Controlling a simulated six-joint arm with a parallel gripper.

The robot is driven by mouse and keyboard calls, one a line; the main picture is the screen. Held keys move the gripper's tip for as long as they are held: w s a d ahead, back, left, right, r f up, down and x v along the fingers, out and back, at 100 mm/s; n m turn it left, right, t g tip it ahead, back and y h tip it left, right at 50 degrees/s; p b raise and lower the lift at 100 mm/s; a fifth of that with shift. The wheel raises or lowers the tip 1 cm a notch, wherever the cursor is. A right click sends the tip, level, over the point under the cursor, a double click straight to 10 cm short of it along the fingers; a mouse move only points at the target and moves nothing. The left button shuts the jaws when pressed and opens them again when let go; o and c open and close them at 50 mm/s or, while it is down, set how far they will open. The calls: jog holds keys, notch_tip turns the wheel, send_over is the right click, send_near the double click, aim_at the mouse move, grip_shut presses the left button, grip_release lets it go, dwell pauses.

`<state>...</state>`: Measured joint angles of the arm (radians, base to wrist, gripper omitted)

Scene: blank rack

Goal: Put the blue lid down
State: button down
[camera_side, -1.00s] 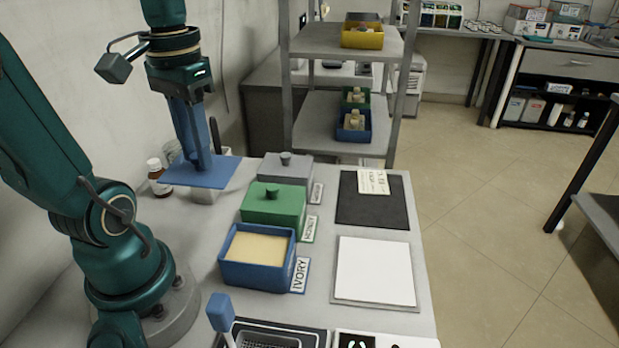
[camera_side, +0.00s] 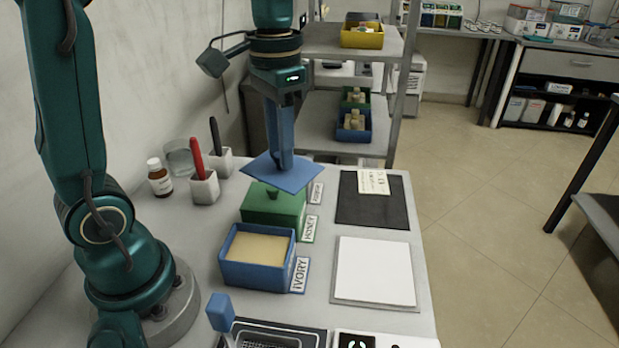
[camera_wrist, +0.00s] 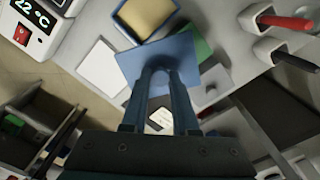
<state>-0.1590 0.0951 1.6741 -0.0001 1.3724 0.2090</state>
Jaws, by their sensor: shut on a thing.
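My gripper (camera_side: 281,160) is shut on the blue lid (camera_side: 272,175), a flat square plate. It holds the lid in the air, slightly tilted, above the back part of the green box (camera_side: 274,206) and in front of the grey box, which it mostly hides. In the wrist view the lid (camera_wrist: 128,62) lies under my fingers (camera_wrist: 160,78). The blue box (camera_side: 240,273) labelled IVORY stands uncovered at the front of the row, with a cream block (camera_side: 258,247) inside. The green box labelled HONEY has its lid on.
A black mat (camera_side: 372,208) with a paper note and a white pad (camera_side: 375,270) lie to the right. Cups with a red (camera_side: 204,188) and a black-handled tool (camera_side: 220,162) and a brown bottle (camera_side: 160,180) stand at the left. A shelf rack (camera_side: 340,115) stands behind.

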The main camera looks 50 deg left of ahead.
jog(key=shift+w+r, duration=0.2)
jog(key=shift+w, duration=0.15)
jog(key=shift+s+f, duration=0.1)
jog(key=shift+s, duration=0.1)
jog(key=s+a+r+n, duration=0.1)
jog(key=s+a+n, duration=0.4)
jog(key=s+a, duration=0.3)
jog(key=s, duration=0.3)
jog(key=shift+s+r, duration=0.15)
jog(key=shift+r, duration=0.25)
jog(key=w+d+f, duration=0.4)
jog(key=d+f, duration=0.6)
jog(key=d, duration=0.1)
jog(key=shift+f, duration=0.3)
